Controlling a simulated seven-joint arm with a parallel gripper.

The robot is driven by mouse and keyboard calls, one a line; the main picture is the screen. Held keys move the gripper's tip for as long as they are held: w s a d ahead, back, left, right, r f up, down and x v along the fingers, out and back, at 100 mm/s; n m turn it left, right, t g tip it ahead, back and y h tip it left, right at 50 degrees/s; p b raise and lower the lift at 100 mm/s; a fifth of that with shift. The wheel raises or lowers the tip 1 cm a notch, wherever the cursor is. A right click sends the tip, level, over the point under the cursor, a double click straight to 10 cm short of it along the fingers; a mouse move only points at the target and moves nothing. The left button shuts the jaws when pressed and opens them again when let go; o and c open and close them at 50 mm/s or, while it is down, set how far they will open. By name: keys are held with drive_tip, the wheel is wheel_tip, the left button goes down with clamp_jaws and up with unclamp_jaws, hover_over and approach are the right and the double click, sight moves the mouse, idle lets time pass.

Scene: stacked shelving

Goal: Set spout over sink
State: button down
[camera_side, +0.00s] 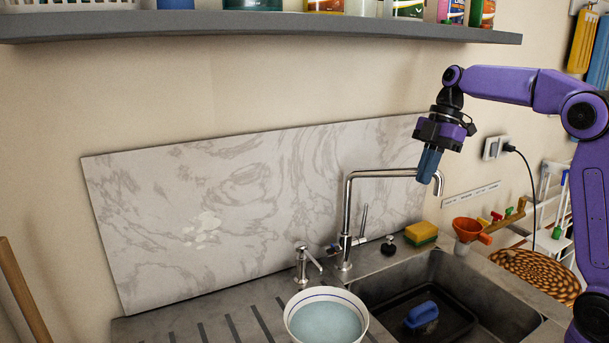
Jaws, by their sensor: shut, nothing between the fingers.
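The chrome spout (385,173) rises from the tap body behind the sink and bends to the right. Its down-turned tip (438,185) hangs above the sink basin (395,275). My gripper (428,178) points down at the right part of the spout, with its blue fingers shut and nothing between them. The fingers overlap the spout near its tip in this view; I cannot tell whether they touch it. A tap lever (363,220) stands beside the spout's base.
A white bowl of bluish liquid (326,318) stands at the sink's left edge. A blue-handled brush (421,314) lies in the basin. A sponge (421,233), an orange funnel (467,230) and a small dispenser (304,265) stand around the sink. A shelf (270,28) runs above.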

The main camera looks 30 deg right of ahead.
drive_tip(key=a+m+t, duration=0.1)
drive_tip(key=a+m, duration=0.3)
drive_tip(key=a, duration=0.9)
drive_tip(key=w+a+m+t+h, duration=0.1)
drive_tip(key=w+a+m, duration=0.5)
drive_tip(key=a, duration=0.6)
drive_tip(key=shift+w+r+m+t, duration=0.35)
drive_tip(key=shift+w+t, duration=0.35)
drive_tip(key=shift+w, duration=0.5)
drive_tip(key=shift+s, duration=0.1)
